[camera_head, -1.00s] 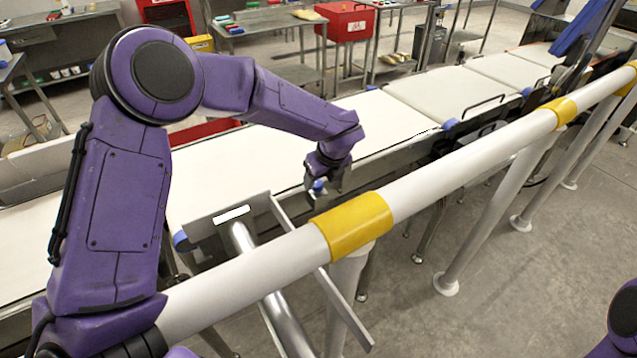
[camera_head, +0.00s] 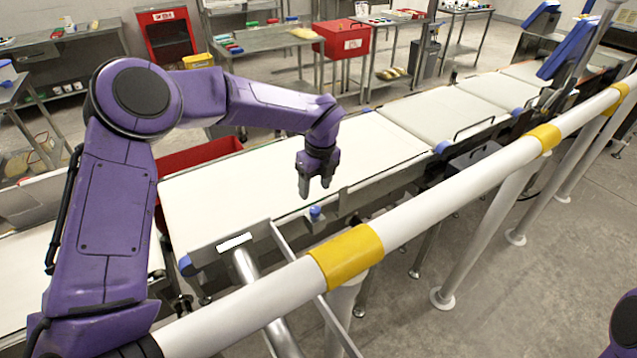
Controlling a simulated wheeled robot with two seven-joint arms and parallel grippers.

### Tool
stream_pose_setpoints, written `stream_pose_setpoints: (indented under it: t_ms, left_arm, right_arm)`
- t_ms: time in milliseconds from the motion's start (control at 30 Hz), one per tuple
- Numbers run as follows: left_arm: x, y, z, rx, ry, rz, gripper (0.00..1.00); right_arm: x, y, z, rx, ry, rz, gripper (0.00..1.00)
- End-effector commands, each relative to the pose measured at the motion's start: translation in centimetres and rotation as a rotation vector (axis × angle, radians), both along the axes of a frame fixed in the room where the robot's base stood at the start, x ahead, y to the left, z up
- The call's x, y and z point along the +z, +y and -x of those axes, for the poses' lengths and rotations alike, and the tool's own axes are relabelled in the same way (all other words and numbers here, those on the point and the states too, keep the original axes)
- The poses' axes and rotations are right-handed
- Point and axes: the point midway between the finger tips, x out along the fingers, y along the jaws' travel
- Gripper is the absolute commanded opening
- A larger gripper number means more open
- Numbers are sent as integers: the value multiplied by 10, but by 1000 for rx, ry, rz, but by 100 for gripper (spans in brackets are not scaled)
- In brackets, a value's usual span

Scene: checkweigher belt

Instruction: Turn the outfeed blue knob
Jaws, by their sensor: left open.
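My left gripper (camera_head: 315,192) points down just above and behind this knob, over the near edge of the belt. Its two fingers are apart with nothing between them, and they look clear of the knob. I cannot tell the knob's turn angle. Other blue knobs show at the belt's near left corner (camera_head: 185,265) and farther right along the rail (camera_head: 441,147). My right gripper is out of view.
A white guard rail with yellow bands (camera_head: 346,255) runs across in front of the conveyor (camera_head: 230,195). The belt surface is empty. Tables and a red box (camera_head: 343,38) stand behind.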

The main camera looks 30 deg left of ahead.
Motion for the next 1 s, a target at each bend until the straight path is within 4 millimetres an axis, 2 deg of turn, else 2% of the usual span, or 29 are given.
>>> stream_pose_setpoints:
  t_ms: [33,100,167,267,500,633,800,1000]
  left_arm:
    - [16,10,-9,-3,9,69,59]
    - [14,8,-16,-58,-2,109,59]
    - [10,6,-15,-94,5,112,59]
    - [-2,6,-14,-103,8,110,59]
    - [-55,6,-14,-102,9,107,59]
    - [-78,7,-14,-103,7,106,59]
    - [-91,6,-14,-102,4,108,59]
    - [-92,6,-14,-102,3,108,59]
  right_arm:
    - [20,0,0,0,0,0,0]
    - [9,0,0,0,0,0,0]
    - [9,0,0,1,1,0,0]
    - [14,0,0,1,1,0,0]
    - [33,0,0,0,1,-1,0]
    - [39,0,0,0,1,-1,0]
    - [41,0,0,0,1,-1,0]
    - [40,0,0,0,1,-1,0]
